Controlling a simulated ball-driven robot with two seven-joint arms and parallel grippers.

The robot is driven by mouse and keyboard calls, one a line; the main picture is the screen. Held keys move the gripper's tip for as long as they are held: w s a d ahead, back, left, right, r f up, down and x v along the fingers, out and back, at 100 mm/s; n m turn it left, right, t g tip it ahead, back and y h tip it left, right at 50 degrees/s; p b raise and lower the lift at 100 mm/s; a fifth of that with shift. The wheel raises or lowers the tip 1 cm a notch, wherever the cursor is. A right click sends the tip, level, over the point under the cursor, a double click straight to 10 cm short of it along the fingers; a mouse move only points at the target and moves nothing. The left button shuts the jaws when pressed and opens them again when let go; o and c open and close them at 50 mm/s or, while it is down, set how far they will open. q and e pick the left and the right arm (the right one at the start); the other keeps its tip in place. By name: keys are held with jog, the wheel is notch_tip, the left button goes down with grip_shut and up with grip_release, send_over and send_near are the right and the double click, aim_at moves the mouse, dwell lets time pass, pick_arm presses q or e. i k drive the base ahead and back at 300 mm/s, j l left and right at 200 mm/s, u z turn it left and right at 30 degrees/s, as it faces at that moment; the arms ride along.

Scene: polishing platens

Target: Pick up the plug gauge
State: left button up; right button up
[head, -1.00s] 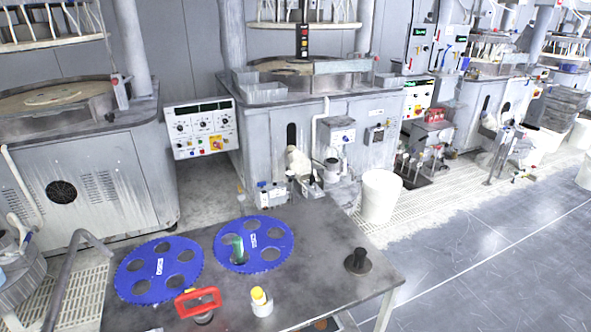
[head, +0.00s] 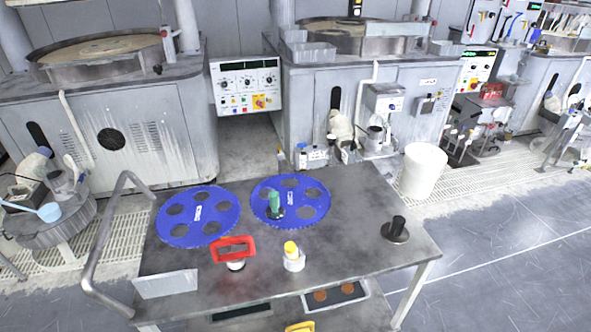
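On the grey table (head: 350,215) several candidates stand, and I cannot tell for sure which is the plug gauge. A green-handled upright piece (head: 274,202) stands on the right one of two blue toothed discs (head: 304,186). A dark flanged cylinder (head: 397,229) stands alone near the table's right end. A white cylinder with a yellow top (head: 292,256) stands near the front edge. A red-handled piece (head: 233,247) is left of it. Neither of my grippers is in view.
The left blue disc (head: 198,230) lies beside the other. A grey bent handle rail (head: 103,235) rises at the table's left end. A lower shelf holds a dark tray (head: 336,296). A white bin (head: 422,170) stands behind the right end; open floor lies to the right.

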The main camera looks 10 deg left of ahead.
aim_at(275, 212)
jog(key=i+l+u, duration=0.15)
jog(key=l, duration=0.3)
jog(key=i+l+u, duration=0.1)
jog(key=l, duration=0.3)
jog(key=i+l+u, duration=0.15)
jog(key=l, duration=0.3)
